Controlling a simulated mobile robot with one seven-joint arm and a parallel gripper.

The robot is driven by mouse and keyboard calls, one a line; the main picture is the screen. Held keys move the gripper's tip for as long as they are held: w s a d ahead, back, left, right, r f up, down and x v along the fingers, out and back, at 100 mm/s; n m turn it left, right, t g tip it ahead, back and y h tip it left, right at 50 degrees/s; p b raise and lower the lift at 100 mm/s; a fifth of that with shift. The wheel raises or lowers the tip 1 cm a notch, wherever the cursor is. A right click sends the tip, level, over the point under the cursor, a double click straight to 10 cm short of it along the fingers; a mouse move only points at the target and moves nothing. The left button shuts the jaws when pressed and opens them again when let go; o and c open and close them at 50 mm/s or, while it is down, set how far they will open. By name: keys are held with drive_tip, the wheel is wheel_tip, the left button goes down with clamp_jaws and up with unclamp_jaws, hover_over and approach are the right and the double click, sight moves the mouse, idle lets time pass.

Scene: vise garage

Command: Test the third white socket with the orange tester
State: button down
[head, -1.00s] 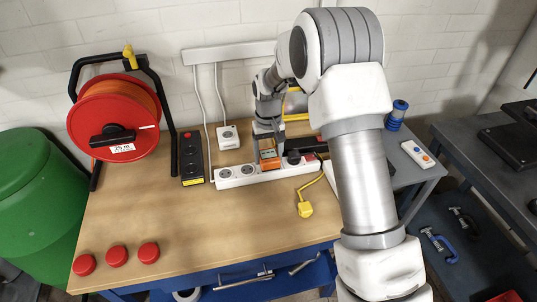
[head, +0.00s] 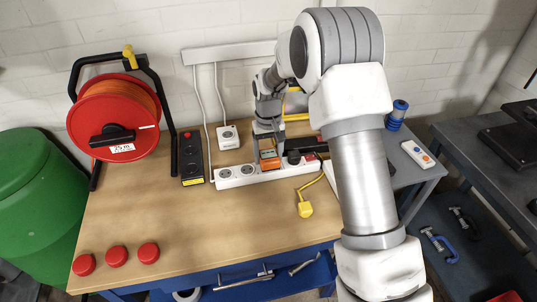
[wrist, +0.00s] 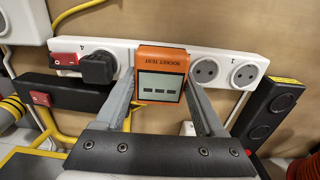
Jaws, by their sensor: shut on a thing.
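The orange socket tester (wrist: 162,75) has a grey display showing dashes. My gripper (wrist: 160,98) is shut on it, one finger on each side; the tester also shows in the head view (head: 271,163). The white power strip (head: 235,182) lies on the bench. In the wrist view its bare sockets (wrist: 205,72) are right of the tester, with a "1" at the right end, and a black plug (wrist: 98,68) is left of it. The tester covers the third socket position. Whether its pins are in the socket is hidden.
A black power strip (head: 192,158) stands left of the white one. A yellow plug (head: 305,209) lies in front on its cable. A red cable reel (head: 118,120) is at the left. The bench front middle is clear, with red caps (head: 117,256) at front left.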

sight(269, 154)
drive_tip(key=shift+f+b, duration=0.45)
drive_tip(key=shift+f, duration=0.15)
unclamp_jaws()
drive_tip(key=shift+r, duration=0.1)
wheel_tip(269, 154, up, 17)
drive_tip(key=shift+r+p, duration=0.15)
drive_tip(key=shift+p, duration=0.25)
idle(0.4)
